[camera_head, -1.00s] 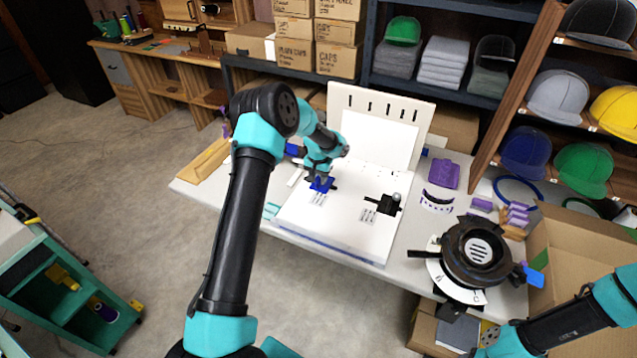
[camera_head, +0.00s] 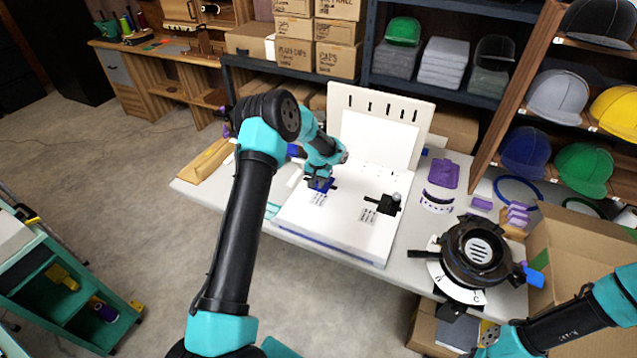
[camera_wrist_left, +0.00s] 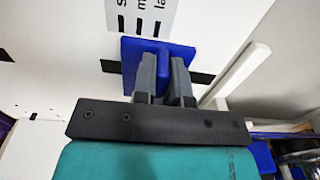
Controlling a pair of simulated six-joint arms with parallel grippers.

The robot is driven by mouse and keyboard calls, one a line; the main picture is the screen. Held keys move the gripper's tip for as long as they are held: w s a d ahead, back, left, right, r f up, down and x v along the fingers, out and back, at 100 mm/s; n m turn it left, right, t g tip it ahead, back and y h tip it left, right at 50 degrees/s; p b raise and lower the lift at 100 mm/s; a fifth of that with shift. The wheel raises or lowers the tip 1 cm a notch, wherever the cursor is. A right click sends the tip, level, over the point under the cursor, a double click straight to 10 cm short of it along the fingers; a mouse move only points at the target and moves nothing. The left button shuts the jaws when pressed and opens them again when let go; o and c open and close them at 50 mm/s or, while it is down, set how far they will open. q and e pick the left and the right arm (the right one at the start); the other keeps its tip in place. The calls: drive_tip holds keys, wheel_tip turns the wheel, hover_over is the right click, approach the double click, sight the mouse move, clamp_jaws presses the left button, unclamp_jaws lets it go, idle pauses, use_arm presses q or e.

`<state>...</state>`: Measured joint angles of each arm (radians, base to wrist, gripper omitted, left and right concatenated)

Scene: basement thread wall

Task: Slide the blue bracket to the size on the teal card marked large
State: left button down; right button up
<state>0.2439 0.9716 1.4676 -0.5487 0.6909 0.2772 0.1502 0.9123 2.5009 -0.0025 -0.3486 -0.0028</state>
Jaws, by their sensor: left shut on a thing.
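The blue bracket (camera_head: 326,186) sits on the left part of the white board (camera_head: 345,232). My left gripper (camera_head: 319,183) is shut on it. In the left wrist view the bracket (camera_wrist_left: 185,52) shows around my two grey fingers (camera_wrist_left: 162,72), which close on its upright part. A black slot strip runs out on both sides of it. A printed size label (camera_wrist_left: 140,14) with short black marks lies beside the bracket; its words are cut off by the frame edge. A teal strip (camera_head: 271,211), perhaps the teal card, lies at the board's left edge, mostly hidden by my arm.
A black clamp with a round knob (camera_head: 388,204) stands on the board's right part. A white upright panel (camera_head: 378,140) rises behind. A black round press (camera_head: 476,252) and purple pieces (camera_head: 443,174) are on the right. My right arm is at the lower right, its gripper unclear.

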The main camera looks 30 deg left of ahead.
idle(0.3)
use_arm(q)
drive_tip(key=a, duration=0.3)
drive_tip(key=shift+s+a, duration=0.15)
drive_tip(key=shift+s, duration=0.05)
drive_tip(key=c, duration=1.2)
unclamp_jaws()
drive_tip(key=shift+o, duration=0.2)
wheel_tip(320, 180, up, 17)
drive_tip(key=shift+r, duration=0.2)
